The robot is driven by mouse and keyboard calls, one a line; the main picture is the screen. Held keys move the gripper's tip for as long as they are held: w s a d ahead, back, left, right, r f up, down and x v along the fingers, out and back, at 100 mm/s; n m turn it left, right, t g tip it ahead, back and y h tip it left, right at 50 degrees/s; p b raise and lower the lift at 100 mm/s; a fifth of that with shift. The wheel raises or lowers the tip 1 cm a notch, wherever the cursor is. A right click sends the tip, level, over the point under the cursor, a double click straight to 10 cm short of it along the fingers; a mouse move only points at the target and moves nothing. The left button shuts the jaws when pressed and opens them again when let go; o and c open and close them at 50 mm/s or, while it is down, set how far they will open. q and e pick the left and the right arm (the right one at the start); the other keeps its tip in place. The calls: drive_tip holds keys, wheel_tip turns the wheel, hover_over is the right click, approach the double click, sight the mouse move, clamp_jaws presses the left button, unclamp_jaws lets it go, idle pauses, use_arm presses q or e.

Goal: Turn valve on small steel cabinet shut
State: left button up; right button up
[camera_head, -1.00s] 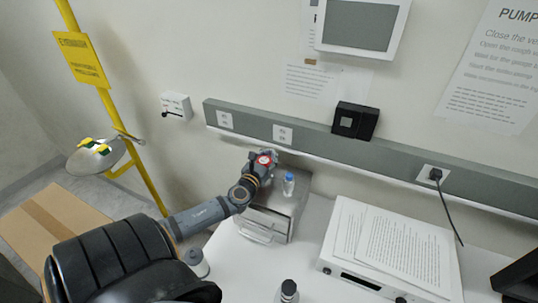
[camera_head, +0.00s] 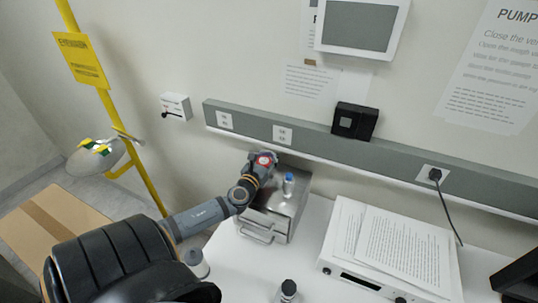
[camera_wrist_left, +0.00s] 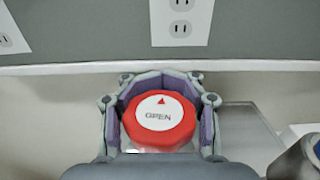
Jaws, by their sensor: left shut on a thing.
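The small steel cabinet (camera_head: 286,217) stands on the white bench against the wall, with a handle on its front. A red valve knob (camera_wrist_left: 160,122) with a white face sits at its top left. The knob also shows in the head view (camera_head: 264,160). My left gripper (camera_wrist_left: 160,105) is shut on the knob, with a finger on each side of it. My right gripper is not in view.
A white device with papers (camera_head: 390,245) lies on the bench to the right. A grey rail (camera_head: 310,140) runs along the wall behind.

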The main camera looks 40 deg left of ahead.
use_arm(q)
drive_tip(key=shift+s+f, duration=0.15)
drive_tip(key=shift+f, duration=0.25)
clamp_jaws()
drive_tip(key=o, duration=0.8)
unclamp_jaws()
drive_tip(key=o, duration=0.4)
drive_tip(key=shift+s+r, duration=0.1)
drive_tip(key=shift+r, duration=0.15)
drive_tip(key=shift+c, duration=0.2)
drive_tip(key=shift+r, duration=0.1)
drive_tip(key=v, duration=1.1)
drive_tip(key=shift+s+d, duration=0.2)
drive_tip(key=shift+s, duration=0.15)
drive_tip(key=shift+c, duration=0.2)
